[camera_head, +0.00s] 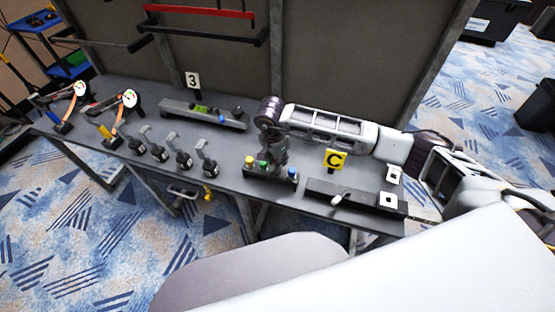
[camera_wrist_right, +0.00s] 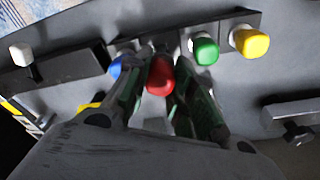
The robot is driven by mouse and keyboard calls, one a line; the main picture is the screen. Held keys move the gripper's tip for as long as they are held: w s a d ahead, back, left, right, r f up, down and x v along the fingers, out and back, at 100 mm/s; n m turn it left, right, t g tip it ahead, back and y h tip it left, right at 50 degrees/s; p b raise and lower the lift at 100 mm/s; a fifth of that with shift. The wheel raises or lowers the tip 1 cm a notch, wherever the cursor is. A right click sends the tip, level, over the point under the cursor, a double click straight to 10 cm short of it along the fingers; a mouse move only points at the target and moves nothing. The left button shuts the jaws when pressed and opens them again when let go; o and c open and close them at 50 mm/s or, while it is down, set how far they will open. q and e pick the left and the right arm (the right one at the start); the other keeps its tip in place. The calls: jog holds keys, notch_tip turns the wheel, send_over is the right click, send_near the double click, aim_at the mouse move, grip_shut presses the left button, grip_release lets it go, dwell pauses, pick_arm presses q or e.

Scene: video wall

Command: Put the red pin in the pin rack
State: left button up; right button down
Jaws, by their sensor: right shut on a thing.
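The pin rack (camera_head: 287,181) is a dark block on the grey bench. Its yellow pin (camera_head: 250,161), green pin (camera_head: 262,164) and blue pin (camera_head: 292,172) stand in it. In the right wrist view the red pin (camera_wrist_right: 160,76) is between the fingers of my right gripper (camera_wrist_right: 156,92), which is shut on it. The red head lies between the blue pin (camera_wrist_right: 116,67) and the green pin (camera_wrist_right: 205,50). In the head view my right gripper (camera_head: 276,158) points down over the rack and hides the red pin. I cannot tell whether its lower end is seated. My left gripper is out of view.
A yellow C sign (camera_head: 336,160) stands right of the rack, under my right arm. A dark tray (camera_head: 360,196) with a white-headed piece is near the front right edge. Several clamps (camera_head: 183,160) stand to the left. A long block (camera_head: 187,110) lies behind, near sign 3.

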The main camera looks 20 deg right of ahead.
jog(key=shift+f+b, duration=1.8)
jog(key=shift+f, duration=0.1)
dwell(0.8)
jog(key=c, duration=1.1)
grip_release()
jog(key=shift+c, duration=0.2)
jog(key=o, duration=0.4)
jog(key=shift+o, duration=0.2)
jog(key=shift+r, duration=0.1)
jog(key=shift+r+p, duration=1.5)
jog(key=shift+r, duration=1.95)
